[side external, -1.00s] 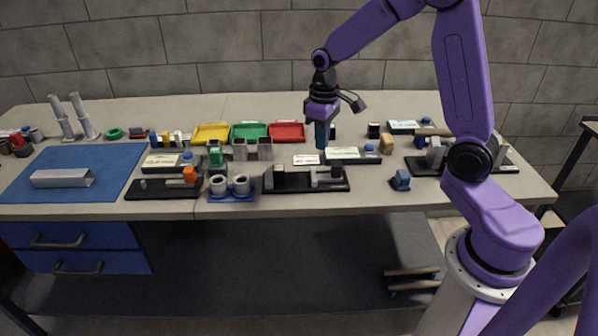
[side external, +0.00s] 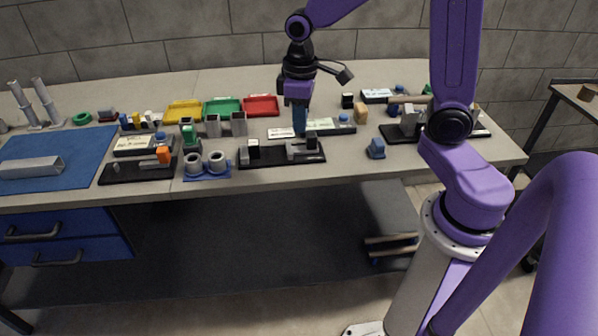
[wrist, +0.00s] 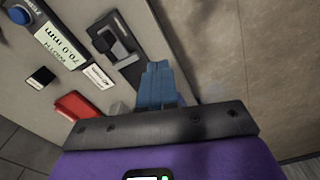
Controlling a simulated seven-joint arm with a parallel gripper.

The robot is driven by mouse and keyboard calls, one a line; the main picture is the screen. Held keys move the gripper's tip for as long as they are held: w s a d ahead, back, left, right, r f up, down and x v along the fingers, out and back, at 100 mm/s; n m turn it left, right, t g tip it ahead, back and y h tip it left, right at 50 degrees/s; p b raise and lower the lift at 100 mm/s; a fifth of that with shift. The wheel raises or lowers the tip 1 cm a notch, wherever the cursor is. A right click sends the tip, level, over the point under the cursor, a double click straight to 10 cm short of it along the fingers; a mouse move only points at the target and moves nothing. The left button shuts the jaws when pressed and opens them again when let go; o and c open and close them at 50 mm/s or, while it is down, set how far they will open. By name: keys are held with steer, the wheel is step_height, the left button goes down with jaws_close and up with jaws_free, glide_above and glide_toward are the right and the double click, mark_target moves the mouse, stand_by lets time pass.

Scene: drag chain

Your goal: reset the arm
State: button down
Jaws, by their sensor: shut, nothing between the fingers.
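My gripper (side external: 299,130) hangs over the middle of the bench, pointing down. Its blue fingers are shut together with nothing between them. In the side view its tips overlap the small white label plate and the display bar (side external: 330,126); I cannot tell the height gap. In the wrist view the shut fingers (wrist: 158,84) are in the middle. There the width display (wrist: 62,50), a black fixture (wrist: 118,42) and a red tray (wrist: 76,106) lie to their left. My upper arm runs out of the top of the side view.
A black fixture (side external: 270,159) stands in front of my gripper. Red (side external: 261,106), green and yellow trays lie behind, to the left. A grey channel (side external: 30,167) rests on a blue mat (side external: 88,150) at far left. A small blue block (side external: 376,148) stands to the right.

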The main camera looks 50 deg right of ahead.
steer(key=s+a+n, duration=0.1)
steer(key=s+n, duration=0.2)
steer(key=s, duration=0.7)
steer(key=s+a+r+n, duration=0.1)
steer(key=s+n, duration=0.3)
steer(key=s, duration=0.7)
steer(key=shift+a+r, duration=0.15)
steer(key=shift+a, duration=0.65)
